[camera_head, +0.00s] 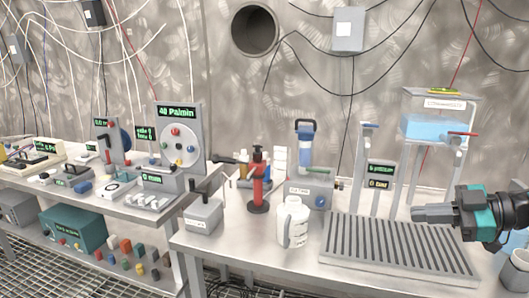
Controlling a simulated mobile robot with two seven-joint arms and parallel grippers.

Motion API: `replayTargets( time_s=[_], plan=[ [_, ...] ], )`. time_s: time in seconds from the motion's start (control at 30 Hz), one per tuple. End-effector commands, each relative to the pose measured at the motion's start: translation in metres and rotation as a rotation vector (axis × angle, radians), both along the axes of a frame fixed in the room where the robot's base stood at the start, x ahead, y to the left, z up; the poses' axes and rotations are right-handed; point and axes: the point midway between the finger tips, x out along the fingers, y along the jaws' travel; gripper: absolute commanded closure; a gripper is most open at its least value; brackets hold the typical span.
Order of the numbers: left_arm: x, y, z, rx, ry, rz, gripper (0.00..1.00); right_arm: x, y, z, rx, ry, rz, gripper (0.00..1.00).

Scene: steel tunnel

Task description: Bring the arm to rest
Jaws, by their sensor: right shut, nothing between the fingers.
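My right gripper (432,213) comes in from the right edge in the head view. Its dark fingers are shut with nothing between them, and they point left. It shows over the right part of the grey slatted drain tray (345,250), and I see no contact with anything. The teal and black wrist behind it covers part of the bench's right end. My left gripper and arm are not in the picture.
A red-and-black upright tool (258,185), a grey box (203,215) and a blue-topped device (308,160) stand further left. A clear tank of blue liquid (436,126) stands behind the gripper. A second bench (100,200) is at left.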

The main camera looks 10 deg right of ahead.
Motion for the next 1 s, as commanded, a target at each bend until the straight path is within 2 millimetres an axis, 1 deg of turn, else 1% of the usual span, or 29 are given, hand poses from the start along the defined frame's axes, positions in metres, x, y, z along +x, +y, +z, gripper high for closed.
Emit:
replayTargets(
  time_s=[0.03,0.07,0.1,0.27,0.3,0.37,0.4,0.47,0.5,0.57,0.6,0.67,0.7,0.8,0.9,1.0],
  plan=[
    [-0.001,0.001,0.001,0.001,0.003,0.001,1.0,-0.001,0.008,-0.024,0.056,-0.021,-0.041,1.0],
    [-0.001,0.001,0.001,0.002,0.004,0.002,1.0,-0.002,0.012,-0.037,0.08,-0.037,-0.07,1.0],
    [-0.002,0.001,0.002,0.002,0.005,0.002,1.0,-0.003,0.017,-0.054,0.108,-0.053,-0.112,1.0],
    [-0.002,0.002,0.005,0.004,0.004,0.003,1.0,-0.014,0.041,-0.121,0.19,-0.081,-0.299,1.0],
    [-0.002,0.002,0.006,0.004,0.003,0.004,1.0,-0.019,0.048,-0.137,0.205,-0.076,-0.35,1.0],
    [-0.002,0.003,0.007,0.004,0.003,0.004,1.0,-0.027,0.06,-0.161,0.217,-0.06,-0.425,1.0],
    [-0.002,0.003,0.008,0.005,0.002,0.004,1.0,-0.034,0.068,-0.177,0.223,-0.044,-0.475,1.0],
    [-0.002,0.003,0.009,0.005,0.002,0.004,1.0,-0.045,0.082,-0.199,0.226,-0.012,-0.547,1.0],
    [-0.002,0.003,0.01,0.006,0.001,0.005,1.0,-0.053,0.093,-0.213,0.224,0.015,-0.592,1.0],
    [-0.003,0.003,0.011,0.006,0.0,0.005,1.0,-0.067,0.109,-0.234,0.221,0.064,-0.656,1.0],
    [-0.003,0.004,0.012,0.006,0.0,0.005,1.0,-0.076,0.121,-0.246,0.215,0.099,-0.694,1.0],
    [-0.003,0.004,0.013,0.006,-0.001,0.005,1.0,-0.091,0.14,-0.263,0.205,0.16,-0.745,1.0],
    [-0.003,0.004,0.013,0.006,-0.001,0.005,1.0,-0.101,0.153,-0.272,0.197,0.203,-0.773,1.0],
    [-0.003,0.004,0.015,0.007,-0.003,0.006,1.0,-0.123,0.183,-0.29,0.177,0.302,-0.821,1.0],
    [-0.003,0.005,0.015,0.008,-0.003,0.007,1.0,-0.139,0.208,-0.3,0.16,0.38,-0.842,1.0],
    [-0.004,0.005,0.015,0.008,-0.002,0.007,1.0,-0.149,0.222,-0.305,0.15,0.43,-0.849,1.0]
  ],
)
